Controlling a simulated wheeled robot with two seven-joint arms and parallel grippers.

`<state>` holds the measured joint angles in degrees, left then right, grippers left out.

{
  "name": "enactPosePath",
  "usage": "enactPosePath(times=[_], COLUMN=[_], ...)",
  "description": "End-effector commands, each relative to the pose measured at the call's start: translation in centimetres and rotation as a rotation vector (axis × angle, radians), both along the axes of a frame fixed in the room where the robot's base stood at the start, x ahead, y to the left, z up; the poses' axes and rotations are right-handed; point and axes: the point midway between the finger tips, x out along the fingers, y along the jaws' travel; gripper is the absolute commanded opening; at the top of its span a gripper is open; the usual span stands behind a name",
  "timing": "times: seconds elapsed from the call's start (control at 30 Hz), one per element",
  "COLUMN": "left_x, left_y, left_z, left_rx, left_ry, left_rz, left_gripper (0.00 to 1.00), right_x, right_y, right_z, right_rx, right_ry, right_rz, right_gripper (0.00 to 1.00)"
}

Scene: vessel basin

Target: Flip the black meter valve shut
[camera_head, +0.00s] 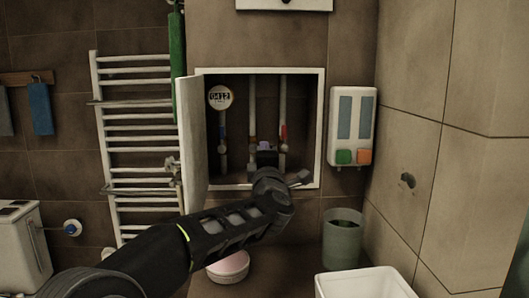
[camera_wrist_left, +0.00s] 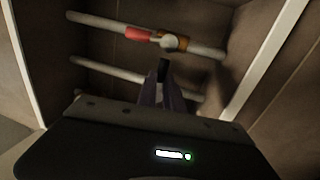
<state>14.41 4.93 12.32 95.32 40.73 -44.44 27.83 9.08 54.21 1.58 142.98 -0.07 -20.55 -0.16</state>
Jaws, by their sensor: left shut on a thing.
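The open wall niche (camera_head: 321,120) holds a round white meter (camera_head: 220,97) reading 0412 and several upright pipes. My left arm reaches in from the lower left, and my left gripper (camera_head: 264,148) is inside the niche by the middle pipe (camera_head: 252,110). In the left wrist view the purple-grey fingers are close together, shut on a small black piece (camera_wrist_left: 163,70), which looks like the black valve handle. Its lower part is hidden between the fingers. The red valve handle (camera_wrist_left: 138,33) is on the neighbouring pipe, apart from the fingers. My right gripper is not in view.
The white niche door (camera_head: 192,140) stands open at the left, close to my arm. A towel radiator (camera_head: 135,145) is beyond it. A dispenser (camera_head: 353,125) hangs at the right. A grey bin (camera_head: 342,240) and a white basin (camera_head: 365,285) stand below.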

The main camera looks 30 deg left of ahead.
Motion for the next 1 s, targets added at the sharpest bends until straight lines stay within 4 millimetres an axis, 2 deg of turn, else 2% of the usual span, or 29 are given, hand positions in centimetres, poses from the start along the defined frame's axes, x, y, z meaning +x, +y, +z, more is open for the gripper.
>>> enactPosePath(times=[0.47, 0.5, 0.73, 1.0], left_x=[0.04, 0.05, 0.03, -0.02], left_y=[-0.02, -0.02, 0.00, -0.03], left_z=[-0.27, -0.28, -0.19, -0.12], left_rx=[0.018, 0.018, 0.017, 0.017], left_ry=[0.017, 0.017, 0.015, 0.014], left_rz=[-0.001, -0.001, -0.001, -0.001], left_gripper=[0.00, 0.13, 0.32, 0.33], right_x=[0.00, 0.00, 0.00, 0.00], right_y=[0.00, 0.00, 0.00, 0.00], right_z=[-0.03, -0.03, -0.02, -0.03], right_rx=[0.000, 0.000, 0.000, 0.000], right_ry=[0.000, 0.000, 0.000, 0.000], right_rz=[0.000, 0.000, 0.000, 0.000], right_gripper=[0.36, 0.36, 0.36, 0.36])
